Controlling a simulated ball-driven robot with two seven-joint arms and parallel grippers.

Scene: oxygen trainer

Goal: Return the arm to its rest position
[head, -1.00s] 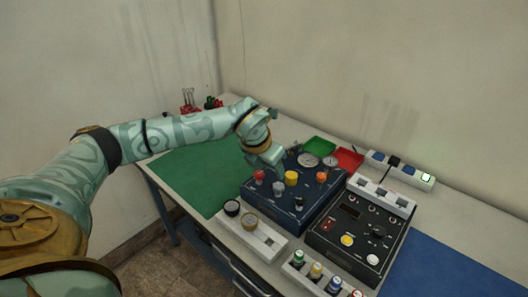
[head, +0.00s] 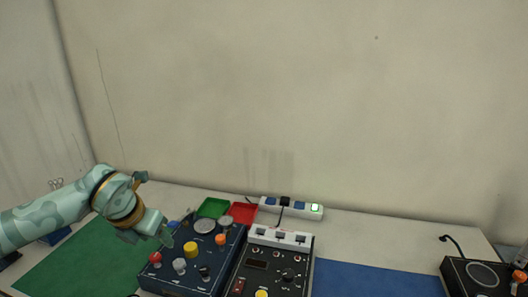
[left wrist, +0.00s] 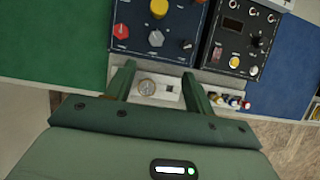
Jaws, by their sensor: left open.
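My left arm comes in from the left in the head view. Its gripper (head: 166,238) hangs over the left edge of the dark blue control panel (head: 212,262), close to the red knob (head: 155,257) and the yellow knob (head: 190,249). In the left wrist view, the two fingers of the left gripper (left wrist: 157,80) are spread apart and nothing is held between them. Beyond the fingers lie a white strip with a round gauge-like part (left wrist: 147,87) and the blue panel (left wrist: 132,38). My right gripper is not in view.
A black panel (head: 284,262) stands right of the blue one. Green (head: 213,207) and red (head: 243,212) trays and a power strip (head: 300,209) lie behind. A green mat (head: 80,265) is left, a blue mat (head: 370,280) right. A black device (head: 478,277) stands far right.

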